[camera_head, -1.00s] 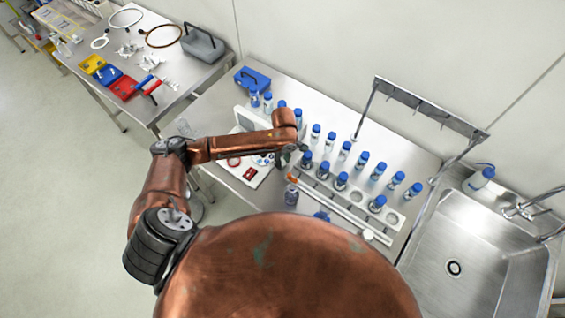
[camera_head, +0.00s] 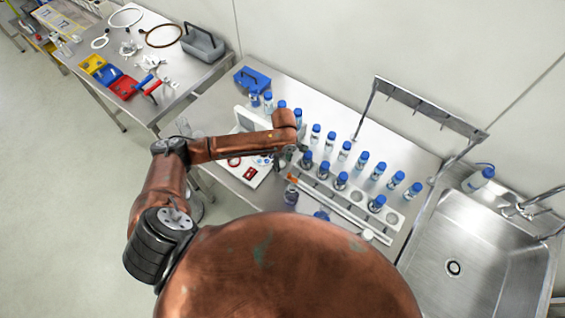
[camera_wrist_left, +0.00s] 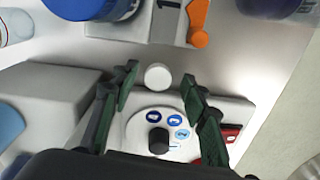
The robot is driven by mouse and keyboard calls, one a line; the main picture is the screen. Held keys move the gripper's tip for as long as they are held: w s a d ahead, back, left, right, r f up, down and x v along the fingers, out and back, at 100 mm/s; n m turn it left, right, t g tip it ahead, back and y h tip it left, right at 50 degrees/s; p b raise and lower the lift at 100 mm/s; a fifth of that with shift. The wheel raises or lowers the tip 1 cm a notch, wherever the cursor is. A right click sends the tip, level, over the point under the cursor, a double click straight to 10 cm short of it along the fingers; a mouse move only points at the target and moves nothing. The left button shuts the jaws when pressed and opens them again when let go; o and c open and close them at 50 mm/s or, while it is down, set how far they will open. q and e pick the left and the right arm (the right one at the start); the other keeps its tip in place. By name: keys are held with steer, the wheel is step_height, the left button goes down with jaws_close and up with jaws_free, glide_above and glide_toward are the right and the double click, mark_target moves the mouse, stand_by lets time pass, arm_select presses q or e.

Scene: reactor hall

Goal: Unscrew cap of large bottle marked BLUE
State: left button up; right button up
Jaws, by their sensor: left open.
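Several bottles with blue caps stand on the bench in the head view, some in a white rack (camera_head: 393,219) and some in a row behind it (camera_head: 362,161). Their labels are too small to read, so I cannot tell which is marked BLUE. My left gripper (camera_head: 290,156) is by the left end of the rack, partly hidden by its own arm. In the left wrist view, my left gripper (camera_wrist_left: 159,76) is open with nothing between its fingers. A large blue cap (camera_wrist_left: 88,6) shows beyond the fingertips, at the top left. My right gripper is not in view.
A white device with a black knob (camera_wrist_left: 158,140) lies below the fingers in the wrist view. An orange clip (camera_wrist_left: 199,22) is at the rack's end.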

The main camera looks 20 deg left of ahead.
mark_target(283, 164)
arm_select(q)
step_height(283, 164, up, 11)
steer(key=shift+w, duration=0.15)
stand_by(0.4)
